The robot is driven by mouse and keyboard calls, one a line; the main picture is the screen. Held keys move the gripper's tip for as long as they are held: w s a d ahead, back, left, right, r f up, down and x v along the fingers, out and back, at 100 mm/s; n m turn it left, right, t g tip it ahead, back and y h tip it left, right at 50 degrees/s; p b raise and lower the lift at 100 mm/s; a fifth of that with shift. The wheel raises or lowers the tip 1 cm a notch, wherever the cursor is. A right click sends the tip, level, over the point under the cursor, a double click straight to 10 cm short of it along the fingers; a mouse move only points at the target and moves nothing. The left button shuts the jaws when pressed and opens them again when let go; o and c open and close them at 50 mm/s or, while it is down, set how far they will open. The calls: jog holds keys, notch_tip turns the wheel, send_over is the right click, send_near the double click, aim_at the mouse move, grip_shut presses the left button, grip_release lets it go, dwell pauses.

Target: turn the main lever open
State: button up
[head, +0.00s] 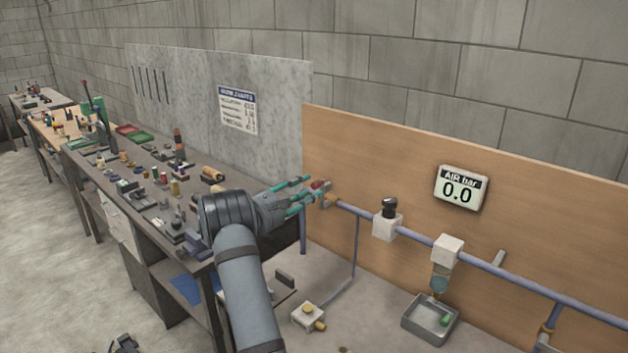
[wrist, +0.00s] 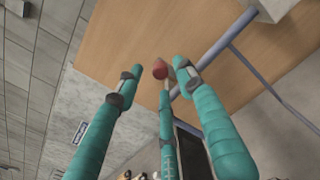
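The main lever looks to be the small red handle (head: 318,184) at the left end of the blue pipe, on a brass-coloured fitting (head: 328,200). My gripper (head: 306,188) has teal fingers and reaches toward the red handle from the left. In the wrist view its fingers (wrist: 156,74) are spread apart, with the red handle (wrist: 160,70) showing near and between their tips. I cannot tell if a finger touches it. The lever's full shape and angle are partly hidden by the fingers. The air gauge (head: 461,188) on the wooden board reads 0.0.
The blue pipe (head: 510,278) runs right along the wooden board (head: 380,150), past a black-knobbed unit (head: 388,222) and a white block with a bowl (head: 447,252). A grey tray (head: 430,320) sits below. A cluttered workbench (head: 150,185) stands left of my arm.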

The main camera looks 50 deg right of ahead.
aim_at(314, 186)
jog(key=d, duration=0.2)
jog(key=d+p, duration=0.1)
jog(key=shift+s+r, duration=0.15)
jog(key=shift+s, duration=0.1)
jog(key=shift+w+d, duration=0.1)
jog(key=shift+d, duration=0.65)
jog(key=shift+c, duration=0.2)
jog(key=shift+f, duration=0.2)
grip_shut()
